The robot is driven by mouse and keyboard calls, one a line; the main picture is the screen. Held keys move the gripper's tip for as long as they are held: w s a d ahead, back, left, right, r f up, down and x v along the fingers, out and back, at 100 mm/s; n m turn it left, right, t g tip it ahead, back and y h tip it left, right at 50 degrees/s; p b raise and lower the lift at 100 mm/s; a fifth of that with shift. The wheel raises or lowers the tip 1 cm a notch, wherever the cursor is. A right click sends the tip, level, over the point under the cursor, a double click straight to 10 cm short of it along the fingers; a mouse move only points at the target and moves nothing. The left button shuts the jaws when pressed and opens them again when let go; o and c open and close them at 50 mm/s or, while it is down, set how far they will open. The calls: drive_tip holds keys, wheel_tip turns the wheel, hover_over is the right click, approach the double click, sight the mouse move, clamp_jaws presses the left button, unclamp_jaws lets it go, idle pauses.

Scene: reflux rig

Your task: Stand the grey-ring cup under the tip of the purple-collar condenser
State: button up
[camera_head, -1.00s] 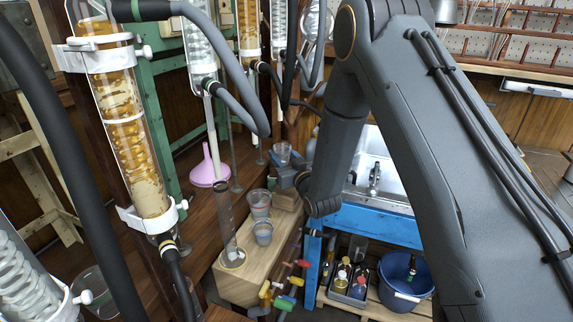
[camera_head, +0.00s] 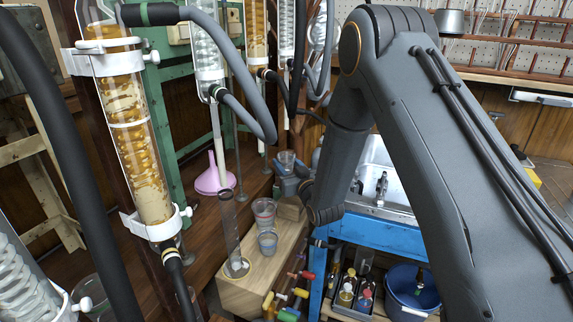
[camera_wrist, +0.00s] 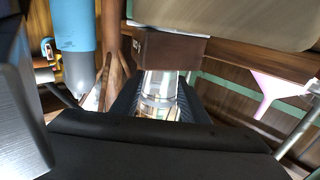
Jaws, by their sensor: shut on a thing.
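My gripper (camera_head: 287,182) is behind the wooden block, partly hidden by my arm. It is shut on a clear glass cup (camera_head: 287,160), held upright above the dark bench. In the wrist view this cup (camera_wrist: 158,95) sits between the dark fingers; its ring colour cannot be told. Two more cups stand on the block: one with a reddish mark (camera_head: 263,211) and a greyish one (camera_head: 267,240). Several condensers hang in a row, including an amber-filled one (camera_head: 138,150) and a clear coiled one (camera_head: 207,50). I cannot make out a purple collar on any.
A pink funnel (camera_head: 214,178) and a tall glass cylinder (camera_head: 231,235) stand near the cups. The wooden block (camera_head: 255,280) is partly bare. Grey hoses hang before the condensers. A blue-framed sink (camera_head: 375,232) and a blue bucket (camera_head: 408,285) are at right.

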drive_tip(key=shift+f, duration=0.15)
drive_tip(key=o, duration=0.8)
drive_tip(key=shift+c, duration=0.2)
